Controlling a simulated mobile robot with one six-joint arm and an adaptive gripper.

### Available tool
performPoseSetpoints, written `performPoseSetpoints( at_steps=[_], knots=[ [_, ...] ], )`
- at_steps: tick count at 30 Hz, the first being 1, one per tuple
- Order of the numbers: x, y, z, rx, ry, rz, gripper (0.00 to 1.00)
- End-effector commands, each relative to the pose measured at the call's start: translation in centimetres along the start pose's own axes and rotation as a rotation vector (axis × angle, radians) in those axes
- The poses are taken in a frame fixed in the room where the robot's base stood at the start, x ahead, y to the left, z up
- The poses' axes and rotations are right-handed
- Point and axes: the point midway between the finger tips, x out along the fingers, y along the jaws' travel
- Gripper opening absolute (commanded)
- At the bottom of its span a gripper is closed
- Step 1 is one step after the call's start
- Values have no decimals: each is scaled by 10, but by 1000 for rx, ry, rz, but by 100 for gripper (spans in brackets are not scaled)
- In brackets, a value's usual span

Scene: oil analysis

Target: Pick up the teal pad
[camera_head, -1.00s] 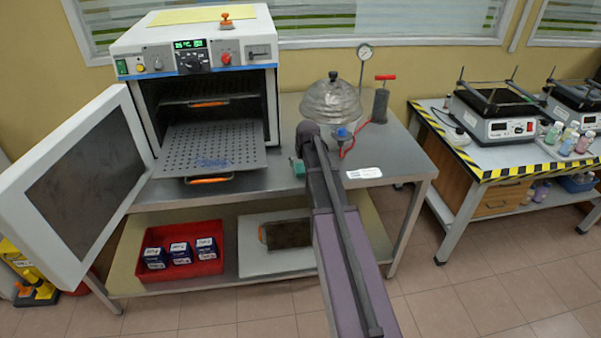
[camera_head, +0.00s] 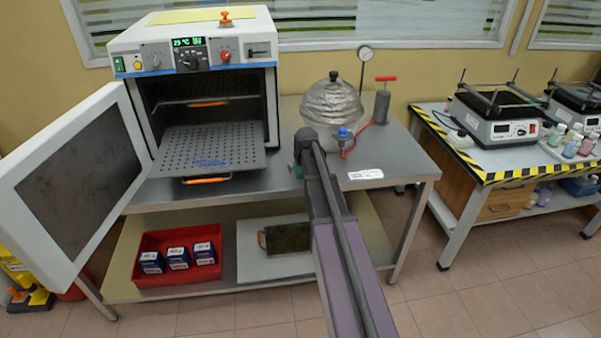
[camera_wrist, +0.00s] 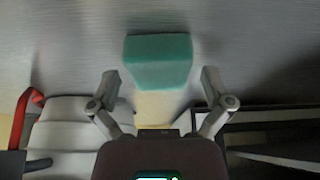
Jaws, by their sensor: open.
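The teal pad (camera_wrist: 158,60) is a small block with a wider upper face, seen at the upper middle of the wrist view. It rests on a brushed grey metal surface close to its edge. My gripper (camera_wrist: 160,80) is open, its two fingers spread to either side of the pad's lower part. The pad lies mostly beyond the fingertips, with gaps on both sides, and I see no contact. In the head view my arm hides most of the pad and the fingers.
The steel table (camera_head: 405,165) holds an oven (camera_head: 192,60) with its door (camera_head: 75,190) open, a foil-covered dome (camera_head: 332,100) and a pump (camera_head: 381,105). A red tray (camera_head: 175,277) of boxes sits on the lower shelf. A white label (camera_head: 365,174) lies right of my arm.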

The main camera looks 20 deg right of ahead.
Motion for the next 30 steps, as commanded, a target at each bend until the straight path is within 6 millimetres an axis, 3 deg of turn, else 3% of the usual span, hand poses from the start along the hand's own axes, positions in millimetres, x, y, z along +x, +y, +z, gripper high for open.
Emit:
performPoseSetpoints(
  at_steps=[6,8,12,13,30],
  knots=[
    [0,0,0,0,0,0,100],
    [0,0,0,0,0,0,85],
    [0,0,0,0,0,0,44],
    [0,0,0,0,0,0,39],
    [-4,0,-2,0,0,0,38]
  ],
)
